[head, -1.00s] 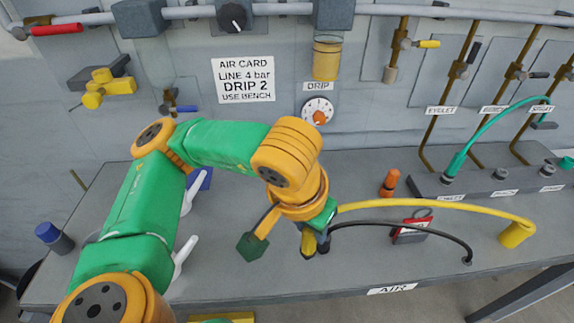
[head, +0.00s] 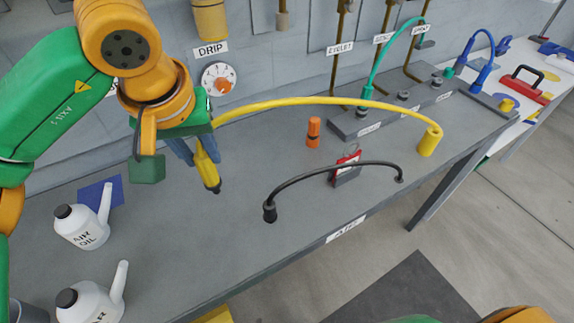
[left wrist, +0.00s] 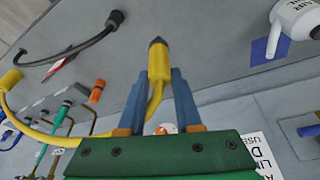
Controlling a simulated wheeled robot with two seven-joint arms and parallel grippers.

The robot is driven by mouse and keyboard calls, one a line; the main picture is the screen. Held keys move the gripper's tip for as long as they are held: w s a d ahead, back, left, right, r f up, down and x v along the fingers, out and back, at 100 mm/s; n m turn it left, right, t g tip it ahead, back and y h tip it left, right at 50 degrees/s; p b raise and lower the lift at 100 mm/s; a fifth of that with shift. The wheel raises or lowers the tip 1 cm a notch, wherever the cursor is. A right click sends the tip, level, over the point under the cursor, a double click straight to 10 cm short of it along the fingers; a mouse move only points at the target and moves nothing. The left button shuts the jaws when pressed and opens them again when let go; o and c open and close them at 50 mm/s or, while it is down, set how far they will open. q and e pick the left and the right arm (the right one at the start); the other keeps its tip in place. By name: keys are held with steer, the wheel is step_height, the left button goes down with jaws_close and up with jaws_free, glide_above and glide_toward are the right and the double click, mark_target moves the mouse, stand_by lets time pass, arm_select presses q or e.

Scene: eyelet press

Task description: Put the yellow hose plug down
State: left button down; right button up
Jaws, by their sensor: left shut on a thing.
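The yellow hose plug (head: 207,170) is in my left gripper (head: 194,155), dark tip pointing down over the grey bench (head: 170,260). The left wrist view shows the yellow plug (left wrist: 158,62) between the two blue fingers (left wrist: 158,80). Its tip looks clear of the bench, but the exact gap is hard to tell. The yellow hose (head: 320,101) arches right from the gripper to a yellow end piece (head: 429,141) on the bench. My right gripper is not in view.
A black hose (head: 330,168) lies right of the plug, near a red tag block (head: 346,168). An orange plug (head: 313,132) stands behind. White oil cans (head: 80,226) stand left by a blue patch (head: 98,192). Bare bench lies in front of the plug.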

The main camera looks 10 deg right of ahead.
arm_select(q)
steer(key=w+d+r+b, duration=0.1)
steer(key=w+d+b, duration=0.1)
steer(key=d, duration=0.4)
steer(key=w+a+f+p, duration=0.1)
steer(key=a+f, duration=1.1)
steer(key=a, duration=0.1)
steer(key=shift+a+f, duration=0.25)
steer(key=shift+a, duration=0.15)
steer(key=shift+w+f, duration=0.1)
steer(key=shift+f, duration=0.15)
steer(key=c, duration=0.6)
jaws_free()
